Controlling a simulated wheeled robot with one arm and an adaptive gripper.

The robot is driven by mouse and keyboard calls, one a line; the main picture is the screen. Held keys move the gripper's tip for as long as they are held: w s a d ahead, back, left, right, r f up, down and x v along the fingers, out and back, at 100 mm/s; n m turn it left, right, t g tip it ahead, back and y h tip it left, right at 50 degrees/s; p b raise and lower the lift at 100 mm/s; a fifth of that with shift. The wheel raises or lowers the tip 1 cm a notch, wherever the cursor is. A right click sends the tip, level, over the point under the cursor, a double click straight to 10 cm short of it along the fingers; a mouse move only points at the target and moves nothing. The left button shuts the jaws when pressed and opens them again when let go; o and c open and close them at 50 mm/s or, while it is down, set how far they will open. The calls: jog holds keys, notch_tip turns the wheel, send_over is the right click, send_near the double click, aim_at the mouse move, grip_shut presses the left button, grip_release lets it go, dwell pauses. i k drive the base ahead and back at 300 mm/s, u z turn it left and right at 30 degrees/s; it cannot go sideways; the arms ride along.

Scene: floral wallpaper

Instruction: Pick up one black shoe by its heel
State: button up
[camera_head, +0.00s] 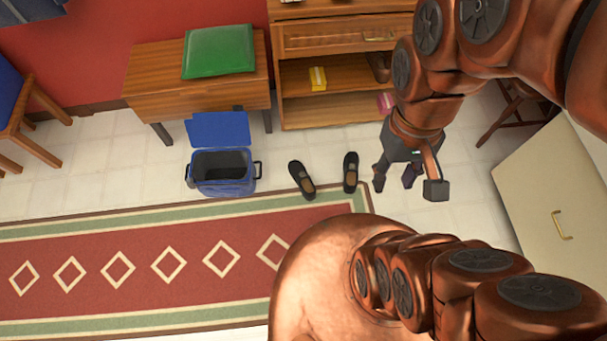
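Two black shoes stand apart on the tiled floor near the rug's far edge. The left shoe (302,180) is tilted a little in the picture, and the right shoe (350,172) is nearly straight. Both show a brownish inside at the end nearer the rug. My gripper (395,181) hangs just right of the right shoe, pointing down. Its dark fingers look spread, with nothing visible between them. It appears apart from both shoes, though its height above the floor is hard to judge.
A blue bin (222,183) with its lid up stands left of the shoes. Behind are a wooden bench (150,85) with a green cushion (218,50) and an open wooden shelf (335,107). A pale cabinet (550,180) is at right. The patterned rug (140,240) lies clear in front.

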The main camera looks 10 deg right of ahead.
aim_at(298, 172)
jog(key=u, duration=3.4)
jog(key=k, duration=1)
jog(key=z, duration=1.45)
